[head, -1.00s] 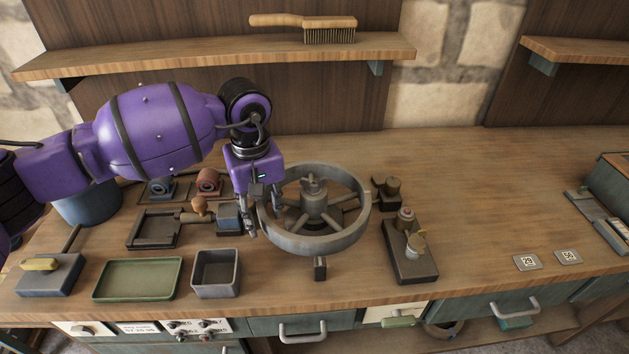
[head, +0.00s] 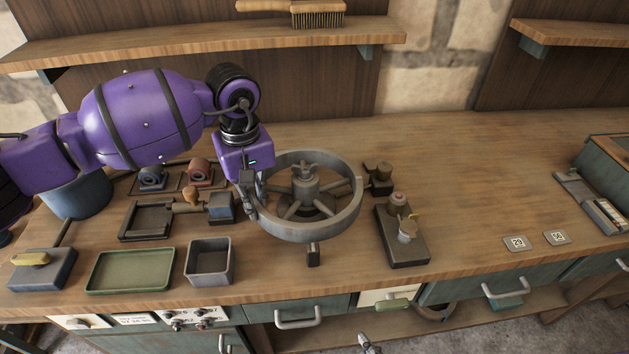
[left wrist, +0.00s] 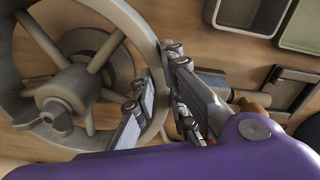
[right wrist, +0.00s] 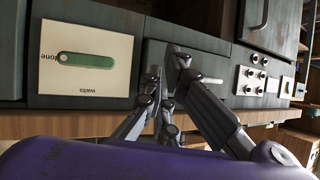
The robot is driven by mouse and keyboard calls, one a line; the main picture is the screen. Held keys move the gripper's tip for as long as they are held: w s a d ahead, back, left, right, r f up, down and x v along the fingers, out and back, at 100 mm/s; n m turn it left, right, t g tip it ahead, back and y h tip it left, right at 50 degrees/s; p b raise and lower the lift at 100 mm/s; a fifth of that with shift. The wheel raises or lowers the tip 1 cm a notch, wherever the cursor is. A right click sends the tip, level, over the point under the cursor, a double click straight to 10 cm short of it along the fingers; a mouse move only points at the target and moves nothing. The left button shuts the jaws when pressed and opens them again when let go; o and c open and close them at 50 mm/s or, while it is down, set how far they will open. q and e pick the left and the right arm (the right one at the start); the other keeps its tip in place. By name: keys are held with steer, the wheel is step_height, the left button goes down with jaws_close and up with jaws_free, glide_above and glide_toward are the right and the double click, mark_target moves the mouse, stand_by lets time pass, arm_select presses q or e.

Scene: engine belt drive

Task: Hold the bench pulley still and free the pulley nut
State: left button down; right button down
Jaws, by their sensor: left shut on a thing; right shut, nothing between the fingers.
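The bench pulley (head: 296,232) is a grey spoked wheel lying flat on the bench. The pulley nut (head: 305,171), with small wings, sits on top of its central hub; it also shows in the left wrist view (left wrist: 58,115). My left gripper (head: 250,203) is shut on the pulley's left rim, with a finger on either side of it, as the left wrist view shows (left wrist: 160,92). My right gripper (right wrist: 165,68) is shut and empty in front of the drawers, below the bench top. Only its tip (head: 369,345) shows at the head view's bottom edge.
A dark block with upright fittings (head: 402,248) stands right of the pulley. A small dark peg (head: 313,255) is in front of it. A green tray (head: 132,271) and a grey bin (head: 208,264) lie at left. The bench is clear at back right.

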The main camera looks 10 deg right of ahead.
mark_target(316, 185)
steer(key=w+a+r+n+t+y, duration=0.1)
steer(key=w+a+r+n+y, duration=0.2)
steer(key=r, duration=0.4)
steer(key=w+a+r+n+y, duration=0.2)
steer(key=w+r+n+y, duration=0.1)
steer(key=r, duration=0.4)
steer(key=w+d+r+n+y, duration=0.3)
steer(key=w+r+n, duration=0.6)
steer(key=n, duration=0.9)
steer(key=shift+h, duration=0.5)
steer(key=shift+w+d+r+x, duration=0.15)
steer(key=shift+w+d+x, duration=0.15)
steer(key=shift+x, duration=1.6)
steer(key=shift+w+d+r+x, duration=0.15)
steer(key=shift+w+d+x, duration=0.2)
steer(key=shift+x, duration=1.6)
steer(key=shift+w+d+r+x, duration=0.1)
steer(key=shift+w+d+x, duration=0.2)
steer(key=shift+x, duration=1.6)
steer(key=shift+w+d+n+g+y, duration=0.15)
steer(key=shift+d+n+g+y, duration=0.1)
steer(key=shift+n+g+y, duration=0.45)
steer(key=shift+w+d+n+g+y, duration=0.1)
steer(key=shift+d+n+g+y, duration=0.15)
steer(key=shift+n+g+y, duration=0.4)
